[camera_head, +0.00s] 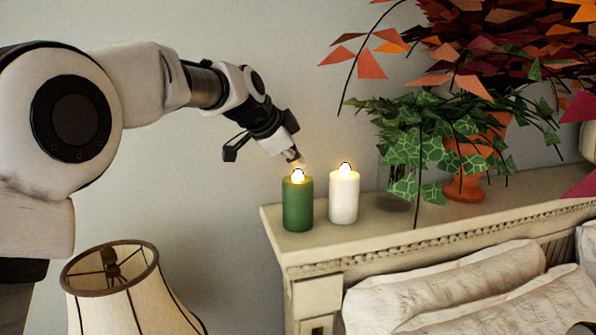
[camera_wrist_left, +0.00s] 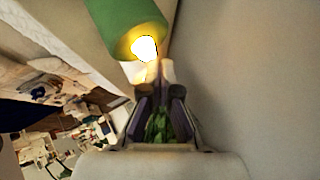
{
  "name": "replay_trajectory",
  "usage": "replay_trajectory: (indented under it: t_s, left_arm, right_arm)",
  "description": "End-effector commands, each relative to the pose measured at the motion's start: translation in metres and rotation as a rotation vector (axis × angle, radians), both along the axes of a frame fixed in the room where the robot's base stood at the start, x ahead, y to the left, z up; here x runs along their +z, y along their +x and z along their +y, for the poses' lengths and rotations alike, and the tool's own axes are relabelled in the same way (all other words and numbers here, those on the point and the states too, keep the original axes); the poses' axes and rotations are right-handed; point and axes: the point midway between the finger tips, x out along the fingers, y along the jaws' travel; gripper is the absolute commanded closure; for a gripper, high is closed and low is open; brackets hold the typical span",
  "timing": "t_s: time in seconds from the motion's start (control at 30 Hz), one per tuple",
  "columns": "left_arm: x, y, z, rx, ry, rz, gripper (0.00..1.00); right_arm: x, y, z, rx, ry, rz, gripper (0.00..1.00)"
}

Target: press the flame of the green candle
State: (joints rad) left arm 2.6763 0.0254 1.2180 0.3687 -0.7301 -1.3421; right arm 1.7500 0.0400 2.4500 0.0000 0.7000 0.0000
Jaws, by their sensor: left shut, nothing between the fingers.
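The green candle (camera_head: 298,204) stands upright on the left end of the headboard shelf (camera_head: 385,222), with a lit flame (camera_head: 297,175) on top. My left gripper (camera_head: 294,156) is shut and empty, its tips just above the flame. I cannot tell from the head view whether they touch it. In the left wrist view the green candle (camera_wrist_left: 122,22) is at the top, and its bright flame (camera_wrist_left: 144,48) sits right by the tips of the left gripper (camera_wrist_left: 153,68). My right gripper is not in view.
A lit white candle (camera_head: 344,197) stands close on the right of the green one. A leafy plant in an orange pot (camera_head: 466,176) is further right. A lampshade (camera_head: 115,290) stands at lower left, and pillows (camera_head: 450,280) lie below the shelf. The wall is close behind.

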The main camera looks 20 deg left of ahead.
Motion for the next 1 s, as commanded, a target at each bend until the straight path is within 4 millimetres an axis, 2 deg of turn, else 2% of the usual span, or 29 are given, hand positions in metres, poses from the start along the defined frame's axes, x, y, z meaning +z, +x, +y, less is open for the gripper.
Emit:
replay_trajectory:
  t_s: [0.27, 0.57, 0.9, 1.0]
  left_arm:
    - [0.0, 0.0, 0.0, 0.0, 0.0, 0.001, 1.0]
    - [0.016, 0.0, 0.0, -0.001, 0.0, 0.001, 1.0]
    - [0.017, 0.0, -0.001, 0.0, 0.0, 0.0, 1.0]
    - [0.022, 0.0, 0.0, 0.0, 0.0, 0.0, 1.0]
  right_arm:
    - [0.0, 0.0, 0.0, 0.0, 0.0, 0.0, 1.0]
    - [0.015, 0.0, 0.0, 0.0, 0.0, 0.0, 1.0]
    - [0.014, 0.0, 0.0, 0.0, 0.0, 0.0, 1.0]
    - [0.019, 0.0, 0.0, 0.0, 0.0, 0.0, 1.0]
